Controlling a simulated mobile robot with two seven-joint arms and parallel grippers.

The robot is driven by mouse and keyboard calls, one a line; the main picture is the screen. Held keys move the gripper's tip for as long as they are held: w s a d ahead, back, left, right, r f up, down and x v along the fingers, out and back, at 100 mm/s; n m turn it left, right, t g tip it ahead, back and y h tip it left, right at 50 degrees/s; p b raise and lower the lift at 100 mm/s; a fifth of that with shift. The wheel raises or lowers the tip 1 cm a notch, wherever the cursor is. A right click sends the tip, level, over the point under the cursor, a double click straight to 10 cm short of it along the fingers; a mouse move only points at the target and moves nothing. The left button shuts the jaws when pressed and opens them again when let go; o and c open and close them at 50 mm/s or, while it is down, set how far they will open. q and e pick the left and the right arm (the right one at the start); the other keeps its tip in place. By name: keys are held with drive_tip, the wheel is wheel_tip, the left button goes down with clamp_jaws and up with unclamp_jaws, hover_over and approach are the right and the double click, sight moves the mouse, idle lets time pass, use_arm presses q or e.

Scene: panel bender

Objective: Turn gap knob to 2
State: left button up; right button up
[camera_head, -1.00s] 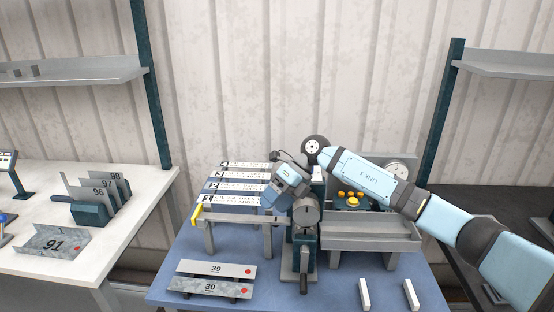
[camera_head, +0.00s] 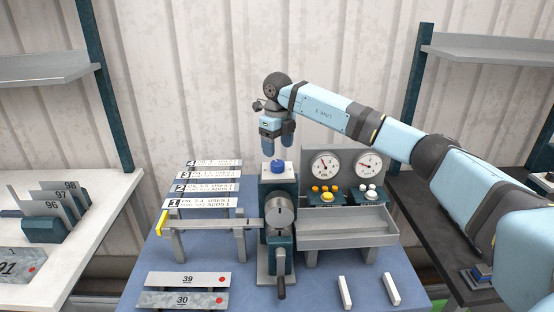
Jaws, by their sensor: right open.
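The panel bender (camera_head: 278,187) stands on the blue table. A blue knob (camera_head: 278,167) sits on its top, and a round grey dial (camera_head: 280,211) is on its front. I cannot read a gap setting on either. My right gripper (camera_head: 278,148) points down above the blue knob, its two blue fingers apart and empty. A small space seems to show between the fingertips and the knob. Numbered strips 1 to 4 (camera_head: 205,202) stand to the left; their small text is hard to read. My left gripper is out of view.
Two gauges (camera_head: 326,164) and button boxes (camera_head: 371,193) stand right of the bender, behind a grey tray (camera_head: 345,238). A crank handle (camera_head: 281,286) hangs in front. Plates 39 (camera_head: 188,279) and 30 (camera_head: 182,300) lie front left. Two white bars (camera_head: 345,292) lie front right.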

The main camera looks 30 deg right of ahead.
sight(278, 162)
wheel_tip(278, 162, down, 6)
drive_tip(key=shift+r+p, duration=0.15)
drive_tip(key=shift+p, duration=0.25)
drive_tip(key=c, duration=0.9)
drive_tip(key=shift+c, duration=0.2)
drive_tip(key=shift+m, duration=0.3)
drive_tip(key=m, duration=0.5)
drive_tip(key=shift+r+m, duration=0.1)
drive_tip(key=shift+m, duration=0.2)
drive_tip(key=m, duration=0.5)
drive_tip(key=shift+p, duration=0.3)
drive_tip(key=shift+m, duration=0.4)
